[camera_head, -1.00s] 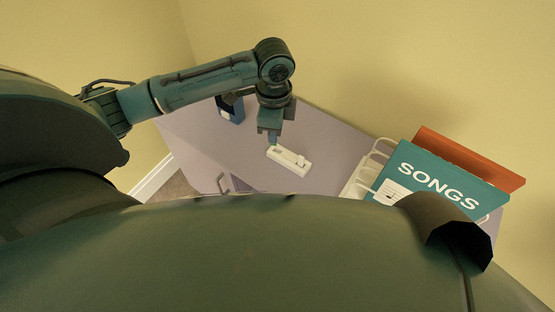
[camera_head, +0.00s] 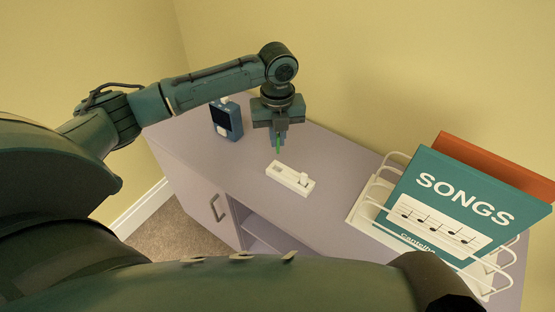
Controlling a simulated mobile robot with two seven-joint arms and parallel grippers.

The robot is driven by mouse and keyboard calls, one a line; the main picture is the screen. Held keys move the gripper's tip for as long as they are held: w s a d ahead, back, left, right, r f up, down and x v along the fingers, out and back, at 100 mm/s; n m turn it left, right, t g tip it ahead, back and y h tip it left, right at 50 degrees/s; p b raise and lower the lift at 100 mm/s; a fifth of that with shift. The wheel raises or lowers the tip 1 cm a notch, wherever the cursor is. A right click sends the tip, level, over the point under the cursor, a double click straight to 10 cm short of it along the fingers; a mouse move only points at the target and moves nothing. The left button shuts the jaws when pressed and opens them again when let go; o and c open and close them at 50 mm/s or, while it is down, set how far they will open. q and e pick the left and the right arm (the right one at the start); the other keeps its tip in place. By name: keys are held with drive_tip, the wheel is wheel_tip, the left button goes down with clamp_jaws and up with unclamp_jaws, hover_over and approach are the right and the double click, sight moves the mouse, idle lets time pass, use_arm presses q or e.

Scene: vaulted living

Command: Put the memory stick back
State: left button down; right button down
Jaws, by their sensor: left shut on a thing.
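My left gripper (camera_head: 278,139) is shut on a thin green stick (camera_head: 278,147), likely the memory stick, which points down from the fingers. The gripper is just behind and above a small white holder (camera_head: 284,176) lying on the cabinet top. The holder has a slot towards its left end and a small white raised piece towards its right end. The stick appears apart from the holder, though its exact height is hard to tell. My right gripper is not in view.
A dark blue device with a screen (camera_head: 227,121) stands at the back left of the lilac cabinet top (camera_head: 335,170). A white wire rack (camera_head: 362,216) holds a teal SONGS book (camera_head: 440,195) and an orange book (camera_head: 500,172) at the right. Free surface lies between holder and rack.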

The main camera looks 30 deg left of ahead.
sight(278, 152)
use_arm(q)
wheel_tip(278, 152, down, 2)
drive_tip(key=shift+f, duration=0.1)
wheel_tip(278, 152, down, 4)
drive_tip(key=shift+f+b, duration=0.1)
drive_tip(key=shift+b, duration=0.45)
drive_tip(key=shift+f, duration=0.2)
drive_tip(key=c, duration=1.6)
unclamp_jaws()
drive_tip(key=shift+o, duration=0.2)
